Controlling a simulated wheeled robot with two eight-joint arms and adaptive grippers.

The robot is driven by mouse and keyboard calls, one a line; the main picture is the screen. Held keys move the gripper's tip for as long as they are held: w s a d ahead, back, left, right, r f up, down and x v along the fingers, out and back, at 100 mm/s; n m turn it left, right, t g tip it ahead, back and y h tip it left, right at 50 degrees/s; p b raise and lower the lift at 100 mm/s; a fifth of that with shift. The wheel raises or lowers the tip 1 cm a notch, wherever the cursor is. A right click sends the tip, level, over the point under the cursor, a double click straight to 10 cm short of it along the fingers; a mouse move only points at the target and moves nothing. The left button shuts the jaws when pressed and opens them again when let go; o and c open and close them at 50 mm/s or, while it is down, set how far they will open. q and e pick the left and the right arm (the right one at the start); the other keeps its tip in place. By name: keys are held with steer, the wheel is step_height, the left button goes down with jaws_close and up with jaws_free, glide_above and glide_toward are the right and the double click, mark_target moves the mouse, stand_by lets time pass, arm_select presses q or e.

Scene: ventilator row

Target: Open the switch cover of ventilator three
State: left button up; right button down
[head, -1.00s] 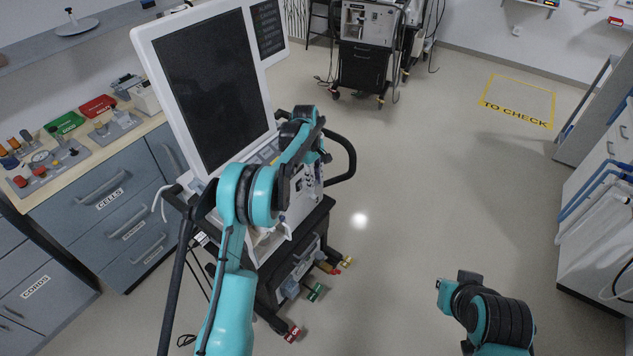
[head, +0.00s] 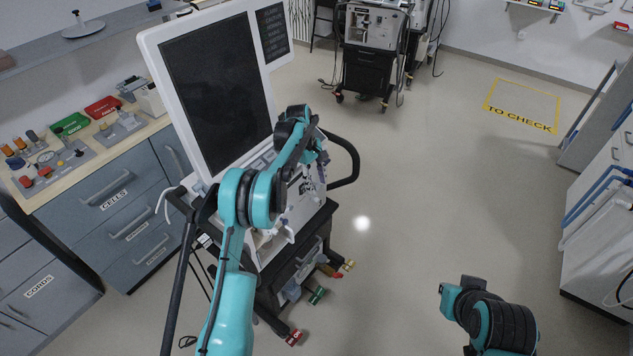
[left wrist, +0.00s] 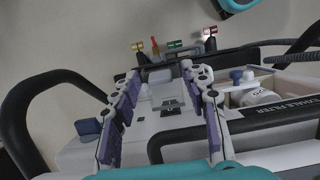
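The ventilator (head: 285,240) in front of me is a white unit with a large dark screen (head: 215,90) on a black cart. My left gripper (left wrist: 163,74) is open in the left wrist view, with its purple-padded fingers spread. Between them, below the tips, shows a small grey plate or cover (left wrist: 168,95) on the ventilator's white body; I cannot tell whether it is the switch cover or whether a finger touches it. In the head view, my left arm hides much of the ventilator's front. My right arm shows at the lower right, but its gripper does not show.
A black handle (head: 345,160) curves out at the ventilator's side. Drawer cabinets (head: 110,205) with trays on top stand left. Another ventilator (head: 370,45) stands at the back. A yellow "TO CHECK" area (head: 522,105) marks the floor. The middle floor is clear.

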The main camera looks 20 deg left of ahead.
arm_select(q)
steer(key=shift+r, duration=0.15)
steer(key=v, duration=1.1)
steer(key=shift+a+r, duration=0.15)
steer(key=shift+r, duration=0.2)
steer(key=shift+r, duration=0.25)
steer(key=s+d+r+m+t+y+b, duration=0.1)
steer(key=s+d+r+m+t, duration=0.15)
steer(key=s+r, duration=0.45)
steer(key=s+d+r+m+t+y+b, duration=0.1)
steer(key=s+r+m+t, duration=0.2)
steer(key=s, duration=0.7)
steer(key=s+f+m+t, duration=0.1)
steer(key=s+f+m, duration=0.1)
steer(key=s, duration=0.5)
steer(key=s+d+f+m+t+b, duration=0.1)
steer(key=s+f+m, duration=0.2)
steer(key=s+f, duration=0.2)
steer(key=s+f+m+t+b, duration=0.1)
steer(key=s+f+m, duration=0.2)
steer(key=s, duration=0.6)
steer(key=shift+d+f+y, duration=0.25)
steer(key=shift+y, duration=0.15)
